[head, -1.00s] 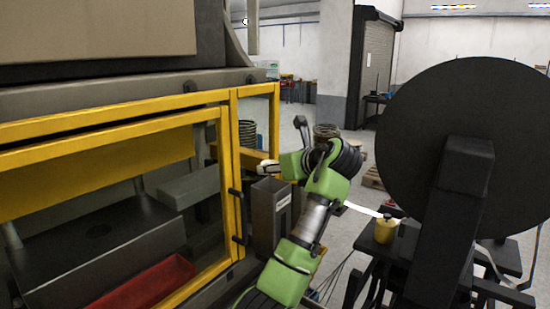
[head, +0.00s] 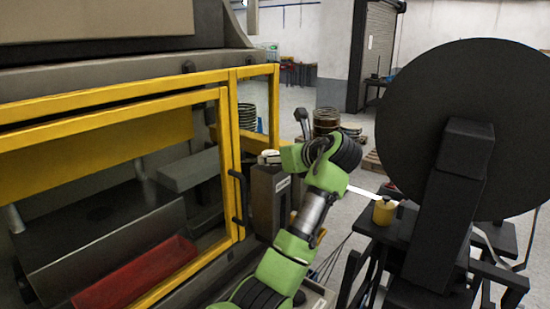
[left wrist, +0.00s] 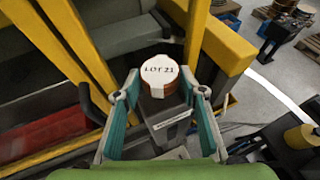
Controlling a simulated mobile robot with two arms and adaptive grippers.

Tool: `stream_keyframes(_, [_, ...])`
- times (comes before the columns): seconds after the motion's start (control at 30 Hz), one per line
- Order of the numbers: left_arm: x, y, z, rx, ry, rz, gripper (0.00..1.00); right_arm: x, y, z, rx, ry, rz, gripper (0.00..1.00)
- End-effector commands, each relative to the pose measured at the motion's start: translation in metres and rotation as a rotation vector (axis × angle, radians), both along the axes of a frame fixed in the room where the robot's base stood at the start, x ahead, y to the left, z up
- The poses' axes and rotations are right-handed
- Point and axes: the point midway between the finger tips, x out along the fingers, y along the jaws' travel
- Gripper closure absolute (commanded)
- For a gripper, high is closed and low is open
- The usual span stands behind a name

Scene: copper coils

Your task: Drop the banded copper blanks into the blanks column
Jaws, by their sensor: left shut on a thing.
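A stack of copper blanks, round with a white top cap marked LOT 23 (left wrist: 158,74), sits between the fingers of my left gripper (left wrist: 166,88). The copper side shows below the cap. The gripper is shut on it. The blanks column, a grey upright box with a white label (left wrist: 171,119), is directly below the stack in the left wrist view. In the head view my left gripper (head: 272,158) is at the top of the column (head: 264,205). Its mouth is mostly hidden, so I cannot tell whether the stack has entered it. My right gripper is not in view.
The yellow-framed machine guard (head: 233,160) stands close left of the column, with a red tray (head: 140,270) behind its panes. A large black reel (head: 460,130) and a yellow cylinder (head: 384,211) are at the right. Open floor lies beyond.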

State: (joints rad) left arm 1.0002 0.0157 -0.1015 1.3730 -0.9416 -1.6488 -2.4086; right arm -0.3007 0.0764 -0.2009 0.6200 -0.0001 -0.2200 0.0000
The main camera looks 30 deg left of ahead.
Motion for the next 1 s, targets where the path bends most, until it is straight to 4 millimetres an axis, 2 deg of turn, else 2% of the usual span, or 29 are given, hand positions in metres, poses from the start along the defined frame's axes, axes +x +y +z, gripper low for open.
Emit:
stream_keyframes(0.47, [-0.0003,-0.0001,0.0006,0.001,0.000,0.000,0.87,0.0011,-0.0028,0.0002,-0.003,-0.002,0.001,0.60])
stream_keyframes(0.5, [-0.0003,-0.0001,0.0006,0.001,0.000,0.000,0.60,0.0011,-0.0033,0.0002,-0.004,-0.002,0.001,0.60])
stream_keyframes(0.57, [-0.0003,-0.0001,0.0006,0.001,0.000,0.000,0.44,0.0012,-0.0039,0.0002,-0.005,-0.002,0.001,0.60])
stream_keyframes(1.0, [-0.0023,-0.0055,0.0019,0.000,0.001,0.000,0.43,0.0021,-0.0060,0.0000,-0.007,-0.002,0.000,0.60])
